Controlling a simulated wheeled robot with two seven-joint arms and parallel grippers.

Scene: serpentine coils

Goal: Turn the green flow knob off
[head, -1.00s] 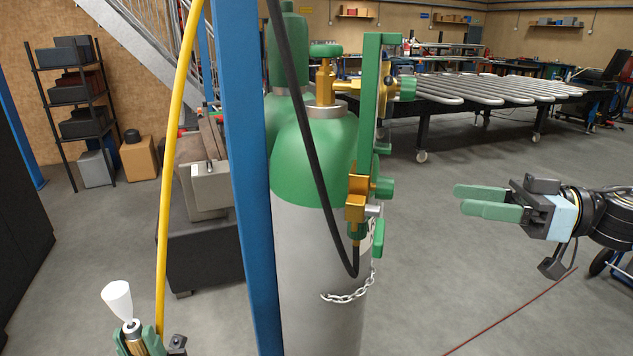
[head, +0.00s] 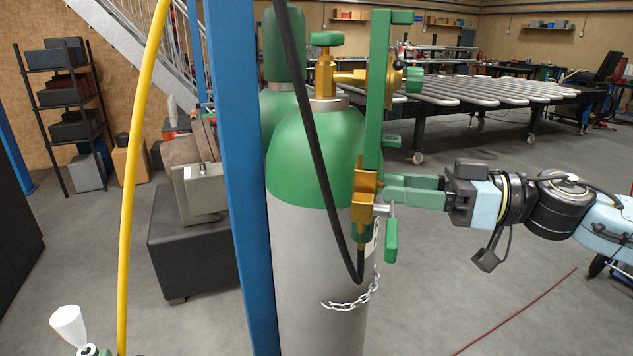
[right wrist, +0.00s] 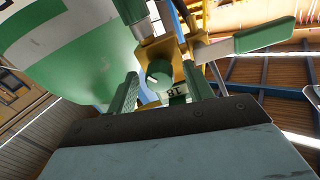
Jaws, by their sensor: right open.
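The green flow knob (right wrist: 158,73) shows in the right wrist view as a round face with a pale mark, on a brass body between my right gripper's fingers. In the head view the brass flow body (head: 364,196) sits low on the green upright tube (head: 376,100), in front of the cylinder (head: 315,160). There my right gripper (head: 394,188) comes in from the right, its open green fingers around the knob's place and hiding the knob. Contact cannot be told. My left gripper (head: 92,351), mostly cut off at the bottom left, holds a white-cupped torch (head: 68,325).
A green lever (head: 391,240) hangs just below my right fingers. A black hose (head: 318,160) loops down to the brass body, and a chain (head: 350,301) crosses the cylinder. A blue post (head: 240,180) stands left of it. The floor at the right is mostly clear.

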